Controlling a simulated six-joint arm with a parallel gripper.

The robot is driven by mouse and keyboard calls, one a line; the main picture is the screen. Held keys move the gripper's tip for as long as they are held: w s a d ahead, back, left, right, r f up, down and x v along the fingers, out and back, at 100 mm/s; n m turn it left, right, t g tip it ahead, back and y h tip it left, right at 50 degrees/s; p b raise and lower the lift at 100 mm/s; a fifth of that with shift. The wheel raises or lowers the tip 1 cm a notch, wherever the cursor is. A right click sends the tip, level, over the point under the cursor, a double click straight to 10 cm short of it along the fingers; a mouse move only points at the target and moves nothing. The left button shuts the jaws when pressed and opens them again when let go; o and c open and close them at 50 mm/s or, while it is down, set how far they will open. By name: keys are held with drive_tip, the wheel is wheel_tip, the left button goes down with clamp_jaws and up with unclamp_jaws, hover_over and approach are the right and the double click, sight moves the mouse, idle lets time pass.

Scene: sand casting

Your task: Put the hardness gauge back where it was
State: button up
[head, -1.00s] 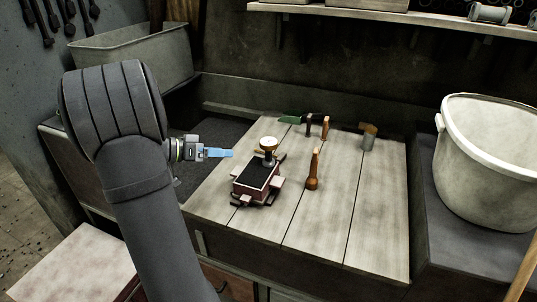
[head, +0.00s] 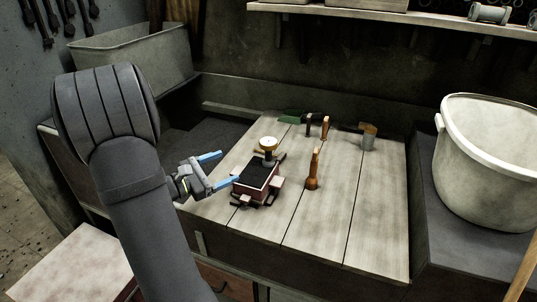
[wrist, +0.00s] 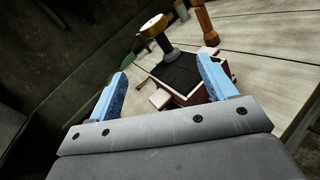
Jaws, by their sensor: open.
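The hardness gauge (head: 268,144), with a pale round dial on a dark stem, stands upright on the dark sand of the small red-brown moulding box (head: 249,194). In the wrist view the gauge (wrist: 157,28) is at the top, beyond my fingertips, with the sand-filled box (wrist: 180,98) below it. My gripper (head: 224,169) is open and empty, just left of the box, its blue fingers pointing towards it. In the wrist view my gripper (wrist: 162,68) has its fingers wide apart, the right one covering part of the box. The gauge is not between them.
A wooden-handled tool (head: 313,175) stands right of the box. A green-bladed trowel (head: 291,118), another wooden-handled tool (head: 325,127) and a cup-like metal piece (head: 368,141) are at the back. The plank board (head: 340,225) is clear in front; a white bucket (head: 490,165) stands at right.

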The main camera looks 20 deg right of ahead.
sight(268, 147)
drive_tip(key=w+d+n, duration=0.1)
drive_tip(key=d, duration=0.4)
drive_tip(key=w+d+n, duration=0.1)
drive_tip(key=w+d, duration=0.1)
drive_tip(key=d, duration=0.4)
drive_tip(key=w+d+n+t, duration=0.1)
drive_tip(key=d+n, duration=0.1)
drive_tip(key=d, duration=0.3)
drive_tip(key=shift+w+d+f, duration=0.15)
drive_tip(key=shift+d+f, duration=0.05)
drive_tip(key=shift+d, duration=0.1)
drive_tip(key=c, duration=1.4)
drive_tip(key=shift+r, duration=0.1)
